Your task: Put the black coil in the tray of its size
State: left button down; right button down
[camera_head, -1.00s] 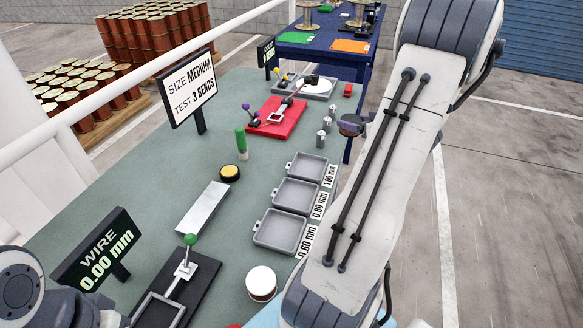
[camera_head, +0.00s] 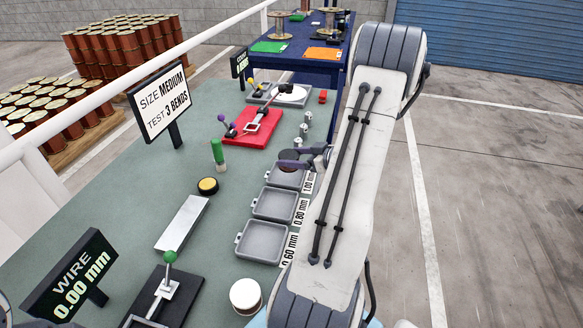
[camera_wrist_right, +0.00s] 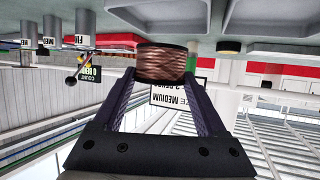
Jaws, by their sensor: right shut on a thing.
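My right gripper (camera_head: 291,158) is shut on the black coil (camera_head: 289,155), a small spool with dark flanges. In the right wrist view the coil (camera_wrist_right: 162,62) shows copper-coloured wire between the two fingers. In the head view it appears over the far part of the 1.00 mm tray (camera_head: 285,179); its height above the tray is hard to tell. The 0.80 mm tray (camera_head: 272,218) and the 0.60 mm tray (camera_head: 262,257) are nearer, in the same row, and look empty. My left gripper is out of view.
A sign (camera_head: 158,103) reads SIZE MEDIUM, TEST 3 BENDS. The wire display (camera_head: 72,276) reads 0.00 mm. A red plate (camera_head: 258,130) with a lever and several small metal cylinders (camera_head: 304,130) lie beyond the trays. A white-topped round container (camera_head: 245,295) stands at the near edge.

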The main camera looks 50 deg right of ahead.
jog(key=shift+w+a+f, duration=0.1)
jog(key=shift+w+f, duration=0.35)
jog(key=shift+w, duration=0.05)
jog(key=shift+f, duration=1.8)
jog(key=shift+f, duration=0.2)
grip_release()
jog(key=shift+r, duration=0.1)
